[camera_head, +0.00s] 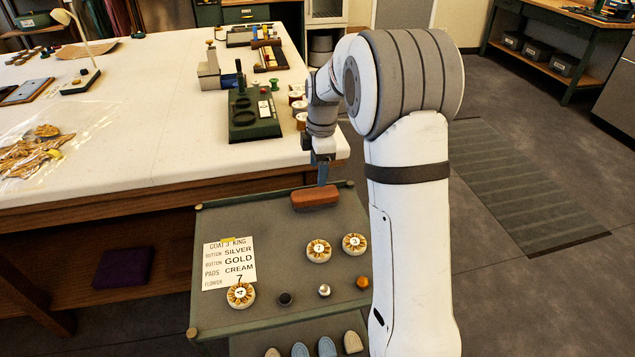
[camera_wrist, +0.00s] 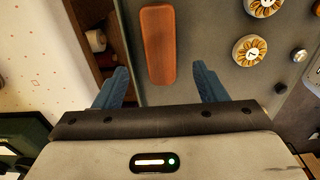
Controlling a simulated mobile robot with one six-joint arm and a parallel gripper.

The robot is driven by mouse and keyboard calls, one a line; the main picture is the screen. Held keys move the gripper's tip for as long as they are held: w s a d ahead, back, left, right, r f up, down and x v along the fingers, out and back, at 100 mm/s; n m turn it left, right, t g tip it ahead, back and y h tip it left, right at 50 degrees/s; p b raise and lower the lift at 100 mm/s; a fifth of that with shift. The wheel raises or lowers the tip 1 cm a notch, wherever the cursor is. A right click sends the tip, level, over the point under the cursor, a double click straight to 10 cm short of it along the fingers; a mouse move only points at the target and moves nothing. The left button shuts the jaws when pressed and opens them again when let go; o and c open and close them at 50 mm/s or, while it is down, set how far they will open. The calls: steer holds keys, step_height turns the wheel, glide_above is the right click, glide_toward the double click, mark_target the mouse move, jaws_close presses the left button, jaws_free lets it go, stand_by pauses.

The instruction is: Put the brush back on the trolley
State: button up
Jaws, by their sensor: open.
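The brush (camera_head: 316,198) has a reddish-brown wooden back and lies on the trolley's grey top (camera_head: 290,245), near its far edge. In the wrist view the brush (camera_wrist: 158,45) lies lengthwise ahead of the fingertips, roughly between their lines. My gripper (camera_head: 322,177) is above the far edge of the trolley, just over the brush in the head view. In the wrist view my gripper (camera_wrist: 162,80) has its two blue fingers spread wide with nothing between them. I cannot tell exactly how high the fingers are above the brush.
The trolley top also holds a card (camera_head: 229,263), flower discs (camera_head: 319,250) and small silver and gold balls (camera_head: 363,283). Pads lie on a lower shelf (camera_head: 327,346). The white table (camera_head: 130,130) adjoins the trolley, with a green tool holder (camera_head: 254,117) near its edge.

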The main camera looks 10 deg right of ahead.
steer(key=s+r+m+t, duration=0.1)
steer(key=s+r+m, duration=0.3)
steer(key=s, duration=0.3)
steer(key=s+r+m, duration=0.4)
steer(key=s+m, duration=0.1)
steer(key=s, duration=0.3)
steer(key=s+f+m+t, duration=0.1)
steer(key=s+f+m, duration=0.1)
steer(key=s+m, duration=0.7)
steer(key=s, duration=0.5)
steer(key=shift+s+a+h, duration=0.3)
steer(key=shift+a, duration=0.05)
steer(key=shift+r+t+p, duration=0.3)
steer(key=shift+r+p, duration=0.2)
steer(key=shift+p, duration=0.05)
